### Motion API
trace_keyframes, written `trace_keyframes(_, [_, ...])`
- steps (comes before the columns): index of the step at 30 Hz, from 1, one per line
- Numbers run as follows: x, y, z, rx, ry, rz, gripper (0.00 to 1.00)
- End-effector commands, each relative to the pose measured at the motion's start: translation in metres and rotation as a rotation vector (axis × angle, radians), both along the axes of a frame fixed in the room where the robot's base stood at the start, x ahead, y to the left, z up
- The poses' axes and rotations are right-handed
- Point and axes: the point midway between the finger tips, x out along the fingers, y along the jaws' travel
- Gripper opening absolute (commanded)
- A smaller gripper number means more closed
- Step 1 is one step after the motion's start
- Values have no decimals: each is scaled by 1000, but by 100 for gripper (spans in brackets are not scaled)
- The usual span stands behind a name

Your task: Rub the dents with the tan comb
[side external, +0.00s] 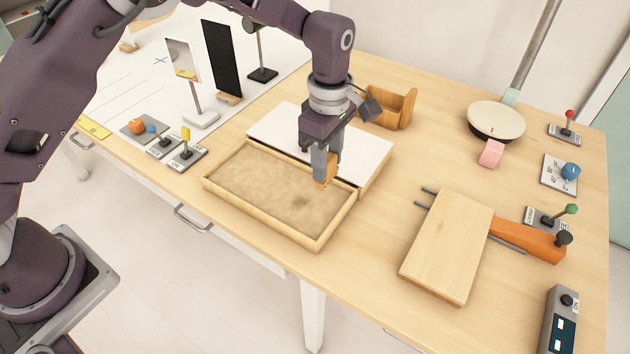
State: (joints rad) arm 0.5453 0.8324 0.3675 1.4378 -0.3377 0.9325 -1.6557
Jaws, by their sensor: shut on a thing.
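My gripper (328,165) is shut on the tan comb (324,182), which points down. The comb is over the right part of a shallow wooden sand tray (233,218), close to the tray's back edge. I cannot tell whether the comb's lower end touches the sand. The sand (262,182) is light brown with faint uneven patches. One darker dent (300,202) shows just left of and in front of the comb. The gripper and comb hide a little of the tray's far right side.
A white-topped box (366,150) stands right behind the tray. Levers (186,148) stand to its left, with a mirror (183,62) and black panel (221,58) behind. A wooden holder (388,106) is at the back. A wooden board (448,243) lies right; table between is clear.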

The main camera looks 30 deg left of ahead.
Motion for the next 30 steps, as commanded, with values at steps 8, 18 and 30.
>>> trace_keyframes(8, [-31, 63, 0, -1, 2, 5, 0])
trace_keyframes(18, [-34, 68, -16, 1, 3, 1, 0])
trace_keyframes(30, [-35, 68, -52, 1, 4, 1, 0])
